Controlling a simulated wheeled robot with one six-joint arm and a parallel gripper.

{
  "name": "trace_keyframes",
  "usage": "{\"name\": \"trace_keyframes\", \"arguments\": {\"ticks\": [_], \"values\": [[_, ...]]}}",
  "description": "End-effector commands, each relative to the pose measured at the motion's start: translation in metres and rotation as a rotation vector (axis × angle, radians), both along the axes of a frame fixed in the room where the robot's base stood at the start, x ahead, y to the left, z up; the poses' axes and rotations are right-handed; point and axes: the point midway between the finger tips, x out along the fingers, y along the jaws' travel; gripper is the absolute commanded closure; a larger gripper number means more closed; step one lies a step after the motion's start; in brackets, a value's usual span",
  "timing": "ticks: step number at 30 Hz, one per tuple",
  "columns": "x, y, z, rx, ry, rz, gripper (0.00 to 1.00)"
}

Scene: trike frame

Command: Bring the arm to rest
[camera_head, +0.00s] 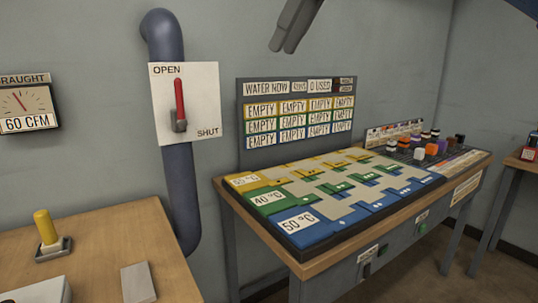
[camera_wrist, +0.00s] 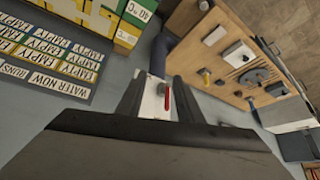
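My gripper touches nothing that I can see.
The red lever (camera_head: 179,98) points up towards OPEN on its plate (camera_head: 207,107). A sloped coloured board (camera_head: 300,235) sits on a bench below the display board (camera_head: 298,88). A wooden table (camera_head: 110,240) holds a yellow-handled part (camera_head: 46,228). Wall space around my gripper is clear.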

Motion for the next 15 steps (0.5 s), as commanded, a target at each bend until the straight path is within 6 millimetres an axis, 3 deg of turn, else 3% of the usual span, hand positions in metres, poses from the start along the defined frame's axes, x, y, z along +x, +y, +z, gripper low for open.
{"name": "trace_keyframes", "arguments": {"ticks": [8, 15], "values": [[-0.004, -0.042, -0.053, -0.004, 0.032, -0.171, 0.67], [-0.02, -0.101, -0.143, -0.016, 0.065, -0.398, 0.67]]}}
